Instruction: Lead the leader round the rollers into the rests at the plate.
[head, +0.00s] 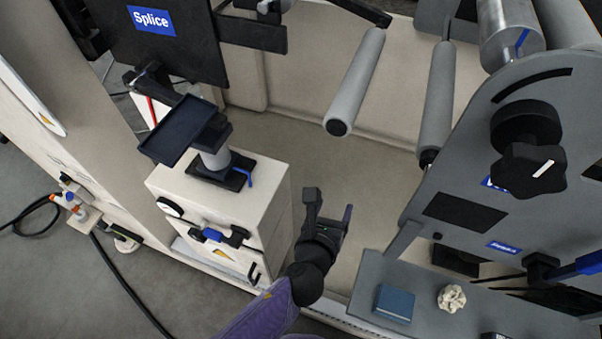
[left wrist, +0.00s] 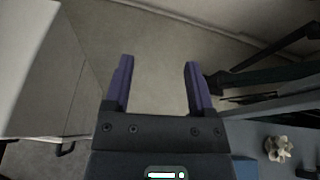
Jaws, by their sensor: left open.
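My left gripper (head: 329,206) is open and empty, raised over the floor between the white cabinet and the grey machine side. In the left wrist view its two purple fingers (left wrist: 158,78) stand apart with only floor between them. Two grey rollers, one in the middle (head: 356,82) and one further right (head: 437,100), hang beyond and above the gripper, apart from it. The black plate (head: 160,42) with a blue "Splice" label is at the upper left. I cannot make out the leader or the rests with certainty. My right gripper is not in view.
A white cabinet (head: 220,205) with a dark tray (head: 182,130) on a post stands left. At right, a grey side panel (head: 480,150) carries a black knob (head: 530,175).

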